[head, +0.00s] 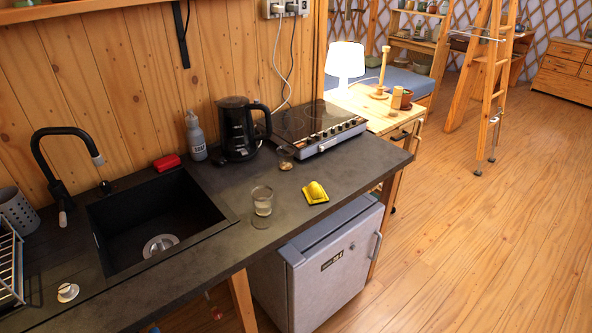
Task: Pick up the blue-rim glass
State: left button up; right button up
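A clear drinking glass (262,205) stands upright on the dark countertop (230,258), right of the sink and near the front edge. A smaller glass (286,160) with something brownish at its base stands farther back, beside the hob. I cannot make out a blue rim on either glass at this size. Neither of my grippers shows in the head view.
A yellow item (315,192) lies just right of the nearer glass. Behind are a black kettle (238,128), a grey bottle (196,137), a red sponge (166,162) and the hob (318,128). The black sink (125,222) is at left; a small fridge (325,270) stands below.

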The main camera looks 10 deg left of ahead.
aim_at(286, 158)
jog(key=i+l+u, duration=0.35)
jog(key=i+l, duration=0.65)
